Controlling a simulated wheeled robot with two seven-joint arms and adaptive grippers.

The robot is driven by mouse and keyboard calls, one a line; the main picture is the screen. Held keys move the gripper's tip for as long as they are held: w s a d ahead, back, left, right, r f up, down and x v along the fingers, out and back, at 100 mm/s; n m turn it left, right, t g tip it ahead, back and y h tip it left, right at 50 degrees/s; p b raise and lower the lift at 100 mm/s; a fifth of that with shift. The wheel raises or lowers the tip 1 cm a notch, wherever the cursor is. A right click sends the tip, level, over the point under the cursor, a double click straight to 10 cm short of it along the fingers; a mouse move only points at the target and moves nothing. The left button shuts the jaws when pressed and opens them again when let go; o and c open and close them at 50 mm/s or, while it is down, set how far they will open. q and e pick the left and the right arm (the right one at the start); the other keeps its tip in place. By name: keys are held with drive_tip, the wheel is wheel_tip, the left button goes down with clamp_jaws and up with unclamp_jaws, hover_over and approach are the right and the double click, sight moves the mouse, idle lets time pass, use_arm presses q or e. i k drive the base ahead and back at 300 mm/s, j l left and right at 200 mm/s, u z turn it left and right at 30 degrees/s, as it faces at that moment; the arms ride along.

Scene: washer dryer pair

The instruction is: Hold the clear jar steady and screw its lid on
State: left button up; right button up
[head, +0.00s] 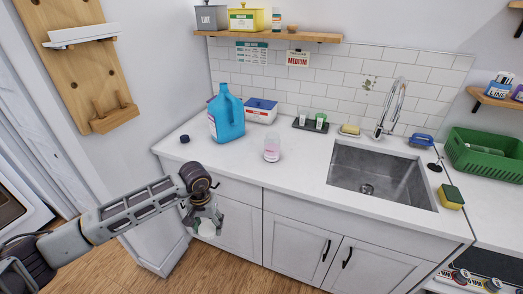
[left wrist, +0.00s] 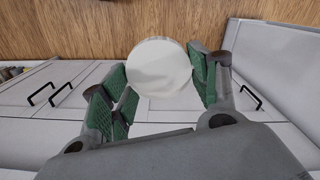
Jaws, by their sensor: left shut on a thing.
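A small clear jar (head: 272,148) with a pinkish band stands upright on the white counter, left of the sink. Whether its mouth is bare is too small to tell. My left gripper (head: 206,222) is in front of the counter's front edge, left of the jar and apart from it, pointing down. In the left wrist view, my left gripper (left wrist: 160,85) is shut on a round white disc, which looks like the lid (left wrist: 160,66), with green finger pads at both sides. The lid hangs over the floor. My right gripper is in neither view.
A blue jug (head: 227,117), a dark cap (head: 184,139), a white-and-blue box (head: 261,110) and a dark tray (head: 310,126) are on the counter (head: 300,172). The sink (head: 380,178) is to the right. Bare counter lies around the jar's front.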

sight(272, 142)
drive_tip(key=j, duration=0.65)
drive_tip(key=k+j, duration=0.15)
drive_tip(key=j, duration=0.45)
drive_tip(key=i+j+z, duration=0.05)
